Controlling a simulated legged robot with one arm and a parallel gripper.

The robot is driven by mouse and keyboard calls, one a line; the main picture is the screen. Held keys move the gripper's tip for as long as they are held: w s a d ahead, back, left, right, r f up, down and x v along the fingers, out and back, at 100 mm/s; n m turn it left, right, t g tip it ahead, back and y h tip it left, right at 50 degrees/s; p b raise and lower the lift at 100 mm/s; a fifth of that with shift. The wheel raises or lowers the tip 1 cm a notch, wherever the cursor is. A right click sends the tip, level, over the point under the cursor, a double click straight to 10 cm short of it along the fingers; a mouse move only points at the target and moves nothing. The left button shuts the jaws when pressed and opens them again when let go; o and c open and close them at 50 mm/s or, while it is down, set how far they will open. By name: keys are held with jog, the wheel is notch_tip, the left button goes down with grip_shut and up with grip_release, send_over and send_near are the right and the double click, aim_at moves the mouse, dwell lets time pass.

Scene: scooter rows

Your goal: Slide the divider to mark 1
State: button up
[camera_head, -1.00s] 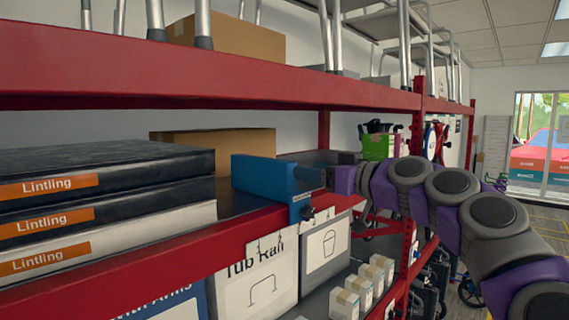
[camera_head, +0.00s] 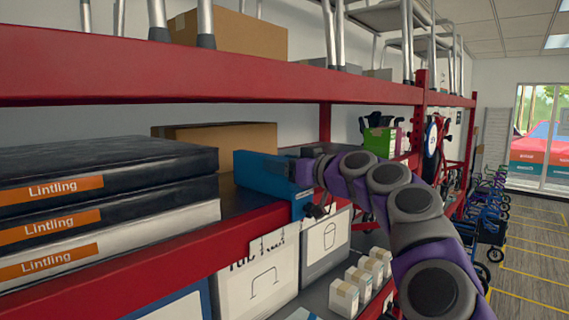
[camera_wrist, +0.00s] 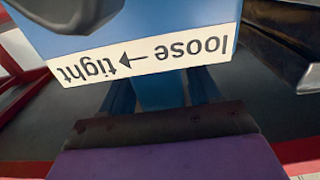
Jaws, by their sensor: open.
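The blue divider (camera_head: 262,174) stands upright on the shelf, right of the stacked boxes. A dark knob (camera_head: 318,211) sits at its front bracket, at the red shelf edge. In the wrist view the divider's bracket (camera_wrist: 185,22) fills the top, with an upside-down white label (camera_wrist: 150,56) reading "loose → tight". The dark shape at the top left may be the knob. My gripper (camera_head: 303,171) is open at the divider's right end, above the knob; I cannot tell whether it touches. Its fingertips are unclear in the wrist view. No numbered mark is readable.
Several Lintling boxes (camera_head: 100,205) are stacked at left, close to the divider. A cardboard box (camera_head: 222,138) stands behind. The red upper beam (camera_head: 200,80) runs overhead. Boxed goods (camera_head: 325,240) fill the shelf below. Wheeled walkers (camera_head: 485,215) stand at far right.

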jog(key=shift+a, duration=0.3)
jog(key=c, duration=0.4)
grip_shut()
jog(key=shift+s+f+b, duration=0.15)
jog(key=shift+s+b, duration=0.05)
jog(key=shift+b, duration=0.25)
jog(key=s+a+b, duration=0.2)
jog(key=s, duration=0.1)
jog(key=s+a+b, duration=0.5)
jog(key=s, duration=0.1)
jog(key=shift+a, duration=0.2)
jog(key=shift+d, duration=0.1)
